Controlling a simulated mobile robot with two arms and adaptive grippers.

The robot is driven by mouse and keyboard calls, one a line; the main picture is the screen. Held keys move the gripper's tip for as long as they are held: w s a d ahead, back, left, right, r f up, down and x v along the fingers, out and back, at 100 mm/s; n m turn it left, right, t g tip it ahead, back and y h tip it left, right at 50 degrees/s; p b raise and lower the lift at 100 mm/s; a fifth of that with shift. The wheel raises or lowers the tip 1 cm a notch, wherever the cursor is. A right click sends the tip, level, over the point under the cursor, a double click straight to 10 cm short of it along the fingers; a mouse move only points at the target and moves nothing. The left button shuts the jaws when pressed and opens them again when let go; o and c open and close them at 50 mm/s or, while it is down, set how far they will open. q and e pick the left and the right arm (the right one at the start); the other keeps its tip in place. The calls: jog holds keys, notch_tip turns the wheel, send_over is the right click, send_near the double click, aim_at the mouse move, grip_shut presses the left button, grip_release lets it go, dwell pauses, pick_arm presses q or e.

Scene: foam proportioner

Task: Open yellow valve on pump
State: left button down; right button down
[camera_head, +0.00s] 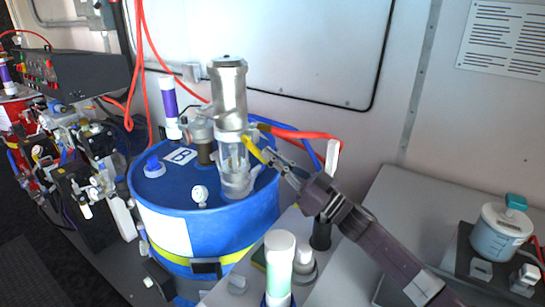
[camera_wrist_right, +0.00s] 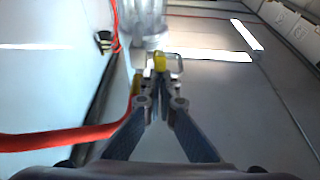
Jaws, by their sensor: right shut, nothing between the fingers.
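The yellow valve handle (camera_head: 255,149) is on the pump (camera_head: 230,110), which stands upright on the blue drum (camera_head: 155,205). The pump has a metal upper body and a clear lower cylinder. My right gripper (camera_head: 270,157) is at the lower right end of the yellow handle. In the right wrist view the yellow tip (camera_wrist_right: 160,62) shows just beyond the fingertips of my right gripper (camera_wrist_right: 161,76). The fingers are shut with nothing between them. I cannot tell whether they touch the handle. My left gripper is not in view.
A red hose (camera_head: 300,134) leaves the pump to the right, close to my right gripper; it also shows in the right wrist view (camera_wrist_right: 70,137). A white-topped cylinder (camera_head: 279,255) stands in front of the drum. A white container (camera_head: 500,232) is at the far right. The wall is close behind.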

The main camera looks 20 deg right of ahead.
aim_at(255, 171)
jog(key=w+a+f+b, duration=0.3)
jog(key=w+f+b, duration=0.1)
jog(key=f, duration=0.2)
dwell(0.7)
jog(key=shift+w+a, duration=0.1)
jog(key=shift+a, duration=0.1)
dwell(0.5)
